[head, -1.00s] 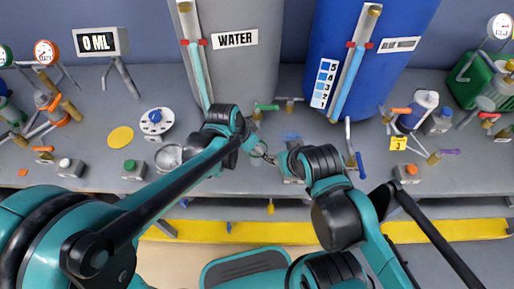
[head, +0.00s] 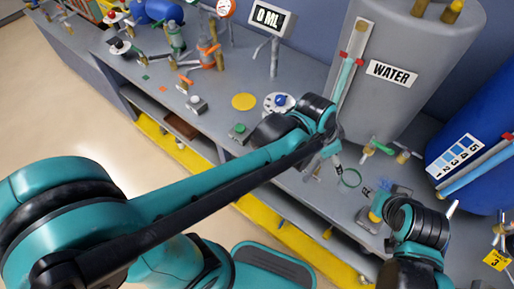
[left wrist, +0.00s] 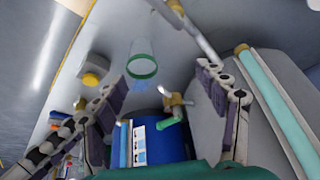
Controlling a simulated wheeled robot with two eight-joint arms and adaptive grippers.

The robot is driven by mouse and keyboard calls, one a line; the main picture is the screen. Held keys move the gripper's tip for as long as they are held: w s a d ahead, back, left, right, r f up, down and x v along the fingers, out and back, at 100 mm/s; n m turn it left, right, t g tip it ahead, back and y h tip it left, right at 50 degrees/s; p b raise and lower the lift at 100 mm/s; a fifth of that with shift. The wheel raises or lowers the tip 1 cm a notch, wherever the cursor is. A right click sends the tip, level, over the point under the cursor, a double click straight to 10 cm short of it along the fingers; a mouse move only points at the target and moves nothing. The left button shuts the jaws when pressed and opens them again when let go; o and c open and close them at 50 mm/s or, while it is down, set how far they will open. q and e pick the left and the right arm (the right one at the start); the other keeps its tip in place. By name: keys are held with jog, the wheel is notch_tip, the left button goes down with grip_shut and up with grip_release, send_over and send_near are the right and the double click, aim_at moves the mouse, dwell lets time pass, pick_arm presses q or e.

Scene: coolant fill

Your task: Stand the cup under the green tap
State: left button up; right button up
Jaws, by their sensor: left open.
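The cup is clear with a green rim. It is on the grey bench in front of the water tank in the head view (head: 349,178), and it shows in the left wrist view (left wrist: 142,66). The green tap (head: 381,147) is at the tank's foot, behind and right of the cup; its green handle also shows in the left wrist view (left wrist: 171,124). My left gripper (head: 328,160) is just left of the cup. Its fingers are spread and empty in the left wrist view (left wrist: 165,95). My right gripper (head: 371,196) is right of the cup; its fingers are too small to read.
The grey water tank (head: 400,65) stands behind, with a blue tank (head: 480,165) to its right. A yellow-topped button box (head: 370,217) is by my right gripper. A 0 ML display (head: 270,18), yellow disc (head: 244,102) and green-button box (head: 239,133) are to the left.

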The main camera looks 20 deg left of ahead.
pick_arm(q)
jog(key=s+a+r+n+t+y, duration=0.1)
jog(key=s+a+n, duration=0.3)
jog(key=a, duration=0.6)
jog(key=s+a+n+t+y, duration=0.2)
jog(key=a+n, duration=0.4)
jog(key=a, duration=0.5)
jog(key=shift+s+a+r+t+y, duration=0.35)
jog(key=shift+s+t, duration=0.15)
jog(key=shift+s, duration=0.5)
